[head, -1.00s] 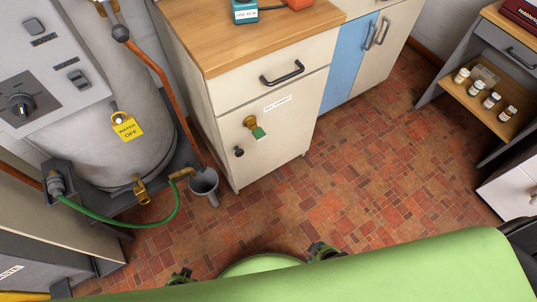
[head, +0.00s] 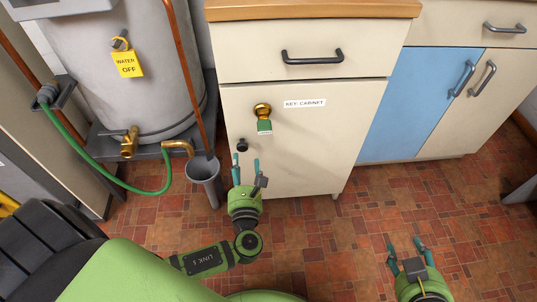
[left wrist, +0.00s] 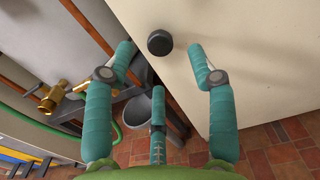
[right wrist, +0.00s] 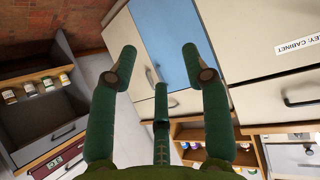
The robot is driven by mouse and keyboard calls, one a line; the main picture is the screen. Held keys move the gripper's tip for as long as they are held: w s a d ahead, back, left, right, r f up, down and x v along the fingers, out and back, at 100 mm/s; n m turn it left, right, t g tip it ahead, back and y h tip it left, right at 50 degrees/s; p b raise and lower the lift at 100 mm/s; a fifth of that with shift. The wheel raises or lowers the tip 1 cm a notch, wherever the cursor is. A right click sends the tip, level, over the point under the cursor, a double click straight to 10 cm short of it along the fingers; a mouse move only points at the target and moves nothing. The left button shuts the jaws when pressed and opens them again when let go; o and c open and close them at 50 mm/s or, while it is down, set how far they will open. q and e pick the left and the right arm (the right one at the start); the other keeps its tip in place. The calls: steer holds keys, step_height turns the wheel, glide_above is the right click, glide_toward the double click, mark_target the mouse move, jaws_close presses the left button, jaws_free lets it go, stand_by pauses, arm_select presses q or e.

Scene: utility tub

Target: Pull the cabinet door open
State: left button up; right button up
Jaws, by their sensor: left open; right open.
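The key cabinet door (head: 315,148) is cream and closed, with a "KEY CABINET" label (head: 304,103). A brass lock with a green-tagged key (head: 263,118) sits at its upper left. A small black round knob (head: 242,145) is below the lock, near the door's left edge. My left gripper (head: 246,166) is open just below the knob in the head view. In the left wrist view the knob (left wrist: 160,42) shows between and beyond the open fingertips (left wrist: 165,52), with nothing held. My right gripper (head: 407,248) is open and empty over the floor at lower right.
A drawer with a dark handle (head: 312,57) is above the door. Blue (head: 405,105) and cream cupboard doors stand to the right. At left are a grey tank (head: 130,70), a green hose (head: 105,170) and a grey drain cup (head: 204,174) close to my left gripper. The floor in front is clear.

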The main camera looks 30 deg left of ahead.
mark_target(242, 148)
arm_select(q)
steer(key=b+x, duration=0.1)
steer(key=x, duration=0.5)
steer(key=shift+s+a, duration=0.15)
steer(key=shift+w+a, duration=0.1)
steer(key=shift+w, duration=0.15)
arm_select(e)
steer(key=w+a+r+t+y, duration=0.2)
steer(key=r+t, duration=0.3)
steer(key=r, duration=0.3)
steer(key=shift+w+a+r+n, duration=0.15)
steer(key=shift+w+a+n, duration=0.25)
steer(key=shift+w+a, duration=0.35)
arm_select(q)
jaws_close()
